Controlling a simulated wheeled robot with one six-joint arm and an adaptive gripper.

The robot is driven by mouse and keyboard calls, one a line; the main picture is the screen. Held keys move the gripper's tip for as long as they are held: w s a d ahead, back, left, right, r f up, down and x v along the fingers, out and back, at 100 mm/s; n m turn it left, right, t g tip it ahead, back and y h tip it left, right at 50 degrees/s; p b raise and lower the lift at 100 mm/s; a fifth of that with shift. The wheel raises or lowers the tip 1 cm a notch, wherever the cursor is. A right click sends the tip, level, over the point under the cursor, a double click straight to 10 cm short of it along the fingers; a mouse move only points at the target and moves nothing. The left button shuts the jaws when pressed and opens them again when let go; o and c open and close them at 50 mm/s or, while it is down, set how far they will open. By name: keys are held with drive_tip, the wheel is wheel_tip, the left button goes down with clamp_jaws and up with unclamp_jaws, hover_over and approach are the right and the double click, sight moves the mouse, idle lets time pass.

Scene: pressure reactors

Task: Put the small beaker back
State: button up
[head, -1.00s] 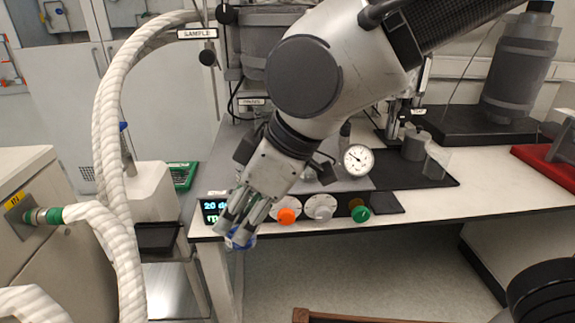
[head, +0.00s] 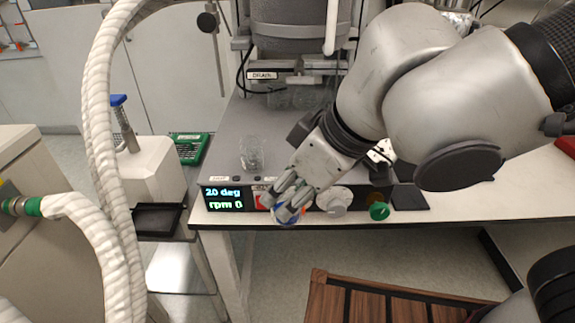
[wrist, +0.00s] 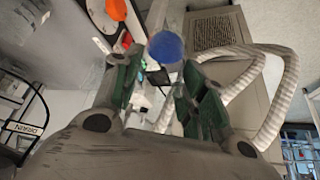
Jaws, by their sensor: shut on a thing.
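In the wrist view the blue disc (wrist: 166,47) shows between the two fingers (wrist: 157,65); the glass wall is hard to make out. Another clear glass beaker (head: 252,155) stands upright on the grey plate (head: 215,140) below the reactor, left of my gripper and apart from it.
The control panel (head: 225,197) has a lit display, a grey knob (head: 333,200) and a green knob (head: 379,211). The reactor vessel (head: 290,35) hangs above the plate. Thick white hoses (head: 100,140) run at the left. A slatted wooden surface (head: 365,300) lies low in front.

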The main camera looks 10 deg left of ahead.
drive_tip(key=shift+w+a+f, duration=0.6)
drive_tip(key=shift+w+a, duration=0.1)
drive_tip(key=shift+w, duration=2.2)
drive_tip(key=shift+w+a+f, duration=0.55)
drive_tip(key=shift+w+a, duration=0.15)
drive_tip(key=shift+w, duration=2.25)
drive_tip(key=shift+w+a+f, duration=0.6)
drive_tip(key=shift+w+a, duration=0.1)
drive_tip(key=shift+w, duration=2.2)
drive_tip(key=o, duration=1.1)
drive_tip(key=shift+f, duration=0.15)
drive_tip(key=shift+r, duration=0.3)
drive_tip(key=v, duration=1.1)
drive_tip(key=shift+s+d+r, duration=0.15)
drive_tip(key=shift+d+r, duration=0.1)
drive_tip(key=shift+r, duration=0.05)
